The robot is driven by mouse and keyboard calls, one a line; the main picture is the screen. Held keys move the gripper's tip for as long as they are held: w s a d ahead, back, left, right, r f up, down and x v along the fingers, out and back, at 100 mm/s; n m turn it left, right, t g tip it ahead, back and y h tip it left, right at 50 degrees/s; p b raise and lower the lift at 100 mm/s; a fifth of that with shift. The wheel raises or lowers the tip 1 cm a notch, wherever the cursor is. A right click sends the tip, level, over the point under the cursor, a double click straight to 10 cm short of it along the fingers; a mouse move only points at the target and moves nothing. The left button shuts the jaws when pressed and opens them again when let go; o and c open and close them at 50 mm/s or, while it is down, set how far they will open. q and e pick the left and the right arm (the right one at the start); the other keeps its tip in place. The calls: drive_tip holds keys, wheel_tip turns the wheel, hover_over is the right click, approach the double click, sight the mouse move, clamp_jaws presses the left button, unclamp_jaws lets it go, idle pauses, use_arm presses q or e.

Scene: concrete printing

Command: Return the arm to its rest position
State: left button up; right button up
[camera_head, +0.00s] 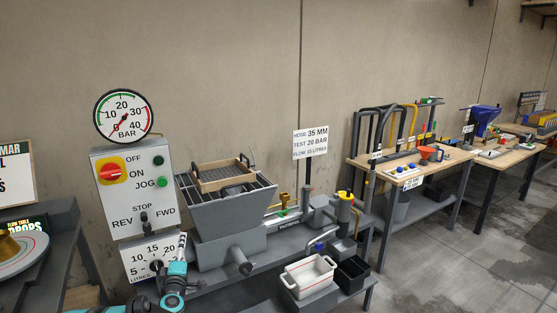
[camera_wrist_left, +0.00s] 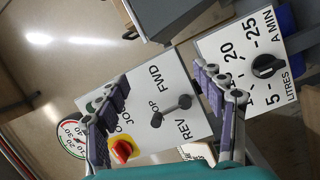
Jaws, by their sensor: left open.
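My left arm comes in at the bottom of the head view, and its gripper (camera_head: 181,245) is in front of the lower litres panel (camera_head: 138,251). In the left wrist view, the two fingers of my left gripper (camera_wrist_left: 162,85) are spread wide with nothing between them. Behind them is the white control box (camera_wrist_left: 157,82), with its black REV/STOP/FWD lever (camera_wrist_left: 171,110) between the fingers in the picture. The fingers appear apart from the lever. My right gripper is out of view.
The control box has a red-and-yellow switch (camera_head: 111,172) and a pressure gauge (camera_head: 123,116) above it. A grey hopper (camera_head: 226,219) with a grate stands to the right. White (camera_head: 309,279) and black (camera_head: 350,273) bins sit lower right. Floor is open at far right.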

use_arm(q)
drive_tip(key=s+d+r+m+g+h, duration=0.2)
drive_tip(key=s+d+r+m+h, duration=0.15)
drive_tip(key=s+d+m, duration=0.35)
drive_tip(key=s+d+r+m+g+h, duration=0.1)
drive_tip(key=s+d+r+m+h, duration=0.25)
drive_tip(key=s+d, duration=0.4)
drive_tip(key=s+d+f+m+g+y, duration=0.1)
drive_tip(key=s+f+m+g, duration=0.2)
drive_tip(key=s, duration=0.9)
drive_tip(key=s+f+m+g+y, duration=0.2)
drive_tip(key=s+f+m+g, duration=0.2)
drive_tip(key=s, duration=0.9)
wheel_tip(320, 180, down, 3)
drive_tip(key=shift+s+d+g, duration=0.25)
drive_tip(key=shift+d+g, duration=0.05)
drive_tip(key=shift+d, duration=0.1)
